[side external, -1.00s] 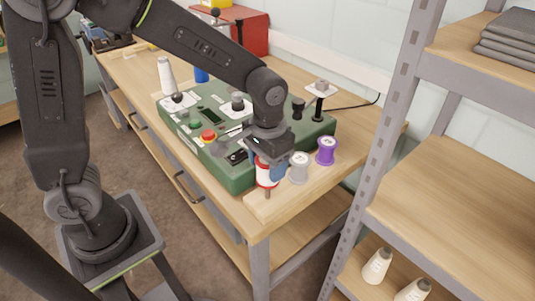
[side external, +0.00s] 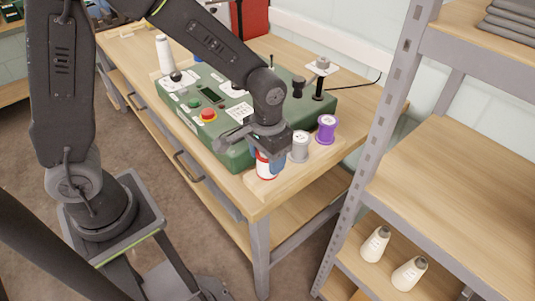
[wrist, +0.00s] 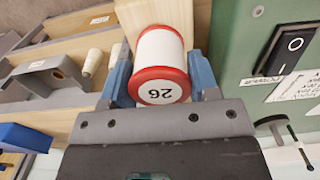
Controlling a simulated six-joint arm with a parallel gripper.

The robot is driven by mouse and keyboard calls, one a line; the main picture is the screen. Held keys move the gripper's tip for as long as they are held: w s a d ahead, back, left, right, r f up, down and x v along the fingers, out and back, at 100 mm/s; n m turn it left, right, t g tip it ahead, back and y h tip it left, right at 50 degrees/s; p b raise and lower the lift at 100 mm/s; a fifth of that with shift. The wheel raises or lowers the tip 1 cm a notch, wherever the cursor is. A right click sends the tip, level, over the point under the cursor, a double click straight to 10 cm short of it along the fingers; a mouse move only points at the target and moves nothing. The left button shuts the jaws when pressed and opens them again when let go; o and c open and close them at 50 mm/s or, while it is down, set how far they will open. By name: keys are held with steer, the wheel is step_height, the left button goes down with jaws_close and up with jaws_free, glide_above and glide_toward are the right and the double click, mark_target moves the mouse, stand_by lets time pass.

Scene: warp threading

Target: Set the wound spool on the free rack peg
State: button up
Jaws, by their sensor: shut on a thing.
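The wound spool (side external: 264,168) has red flanges and white thread. In the wrist view the spool (wrist: 160,58) shows the number 26 on its end, between the blue fingers of my gripper (wrist: 160,84). My gripper (side external: 266,152) is shut on it from above. The spool is upright, low over the near end of the wooden rack (side external: 284,173). The peg there is hidden by the spool; I cannot tell whether the spool rests fully on the base. A grey spool (side external: 300,147) and a purple spool (side external: 327,129) stand behind it in the same row.
The green winding machine (side external: 234,157) is close on the left of the spool, with a red button (side external: 208,115) on top. A grey metal shelf post (side external: 377,140) stands to the right. White cones (side external: 375,244) sit on a lower shelf.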

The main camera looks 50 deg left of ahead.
steer(key=shift+f, duration=0.7)
stand_by(0.3)
steer(key=o, duration=0.9)
step_height(320, 180, up, 14)
steer(key=s+a+r+t, duration=0.1)
steer(key=s+a+t, duration=0.1)
steer(key=s, duration=0.2)
steer(key=s+a+r+t, duration=0.1)
steer(key=s+a, duration=0.2)
steer(key=s, duration=0.1)
steer(key=s+a+r+t, duration=0.2)
steer(key=s, duration=0.3)
steer(key=shift+s+a+t, duration=0.1)
steer(key=shift+a+t, duration=0.1)
steer(key=shift+t, duration=0.1)
